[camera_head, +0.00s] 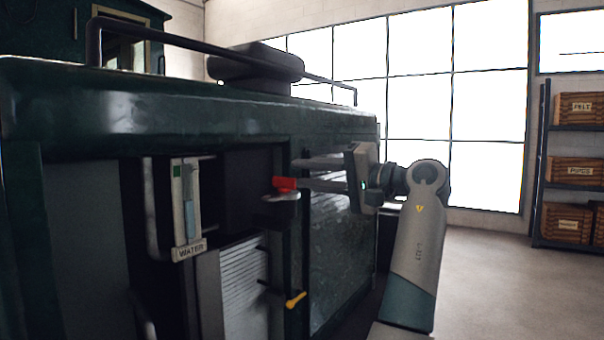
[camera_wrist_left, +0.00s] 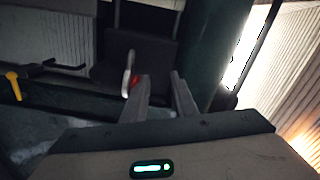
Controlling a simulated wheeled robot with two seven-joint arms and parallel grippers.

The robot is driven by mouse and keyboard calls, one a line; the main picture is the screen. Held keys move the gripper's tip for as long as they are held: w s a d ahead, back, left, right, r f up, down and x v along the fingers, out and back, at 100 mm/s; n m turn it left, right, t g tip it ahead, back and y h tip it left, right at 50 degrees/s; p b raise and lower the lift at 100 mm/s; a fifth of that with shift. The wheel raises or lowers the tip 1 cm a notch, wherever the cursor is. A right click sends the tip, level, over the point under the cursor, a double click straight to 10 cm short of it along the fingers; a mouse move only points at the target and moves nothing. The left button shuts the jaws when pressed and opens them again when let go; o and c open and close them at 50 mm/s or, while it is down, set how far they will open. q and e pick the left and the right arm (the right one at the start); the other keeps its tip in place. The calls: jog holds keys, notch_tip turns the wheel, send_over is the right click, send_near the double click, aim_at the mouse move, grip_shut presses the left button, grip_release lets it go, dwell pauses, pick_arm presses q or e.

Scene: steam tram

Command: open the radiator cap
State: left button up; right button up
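A red piece (camera_head: 284,184) sits on a flat grey round part (camera_head: 281,197) at the front of the dark green tram body; it looks like the radiator cap, though no label shows. My left gripper (camera_head: 298,174) points left at it, with its two fingers apart and nothing seen between them. In the left wrist view the gripper (camera_wrist_left: 160,78) is open, and the red piece (camera_wrist_left: 135,82) shows beside its left fingertip, partly hidden by that finger. The grey round part (camera_wrist_left: 128,68) shows edge-on there. I cannot tell whether they touch. My right gripper is not in view.
A water gauge (camera_head: 186,200) and a yellow-tipped lever (camera_head: 295,299) are left of and below the red piece. A handrail (camera_head: 200,45) and dark rounded housing (camera_head: 255,67) top the body. Shelves with crates (camera_head: 572,170) stand far right. Floor is clear at right.

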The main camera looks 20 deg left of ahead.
pick_arm(q)
jog(key=shift+s+d+p, duration=0.2)
jog(key=shift+d, duration=1.3)
jog(key=shift+s+d+p, duration=0.2)
jog(key=shift+d, duration=1.25)
jog(key=shift+a, duration=0.1)
